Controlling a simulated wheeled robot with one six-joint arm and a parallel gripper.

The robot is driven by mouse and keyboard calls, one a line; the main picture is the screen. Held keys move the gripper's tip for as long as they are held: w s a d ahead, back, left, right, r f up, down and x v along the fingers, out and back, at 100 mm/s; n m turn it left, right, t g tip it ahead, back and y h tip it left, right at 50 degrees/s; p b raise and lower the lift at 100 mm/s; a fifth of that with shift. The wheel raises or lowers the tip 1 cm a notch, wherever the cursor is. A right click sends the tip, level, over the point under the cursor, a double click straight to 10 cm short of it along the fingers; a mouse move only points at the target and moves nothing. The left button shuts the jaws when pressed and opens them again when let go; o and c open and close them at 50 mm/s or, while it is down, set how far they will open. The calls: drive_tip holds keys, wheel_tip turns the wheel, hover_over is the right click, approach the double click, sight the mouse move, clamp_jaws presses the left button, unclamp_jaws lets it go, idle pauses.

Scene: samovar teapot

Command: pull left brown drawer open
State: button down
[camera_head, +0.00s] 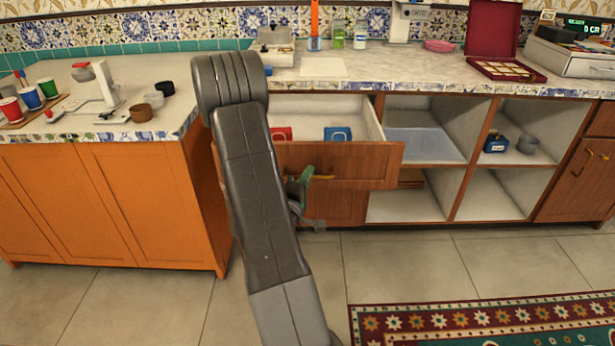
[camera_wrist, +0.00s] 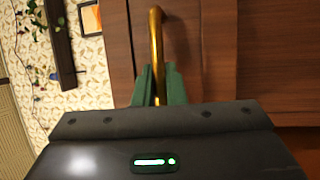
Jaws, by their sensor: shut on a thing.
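The brown drawer (camera_head: 375,163) is pulled out from the cabinet under the counter, and its inside shows from above. A red item (camera_head: 281,134) and a blue item (camera_head: 338,134) lie in it. Its brass handle (camera_head: 320,177) is on the front face. My gripper (camera_head: 303,186) is at this handle, partly hidden behind my arm in the head view. In the wrist view, the green fingers of my gripper (camera_wrist: 160,84) are closed around the brass handle (camera_wrist: 156,35). The left part of the drawer front is hidden by my arm.
An orange cabinet (camera_head: 125,205) stands close on the left. A patterned rug (camera_head: 480,322) lies on the floor at front right. Tiled floor (camera_head: 400,262) in front is clear.

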drive_tip(key=c, duration=1.5)
unclamp_jaws()
drive_tip(key=v, duration=1.3)
drive_tip(key=shift+s+a, duration=0.2)
drive_tip(key=shift+s, duration=0.15)
drive_tip(key=shift+f, duration=0.1)
drive_tip(key=x, duration=1.4)
drive_tip(key=shift+s, duration=0.15)
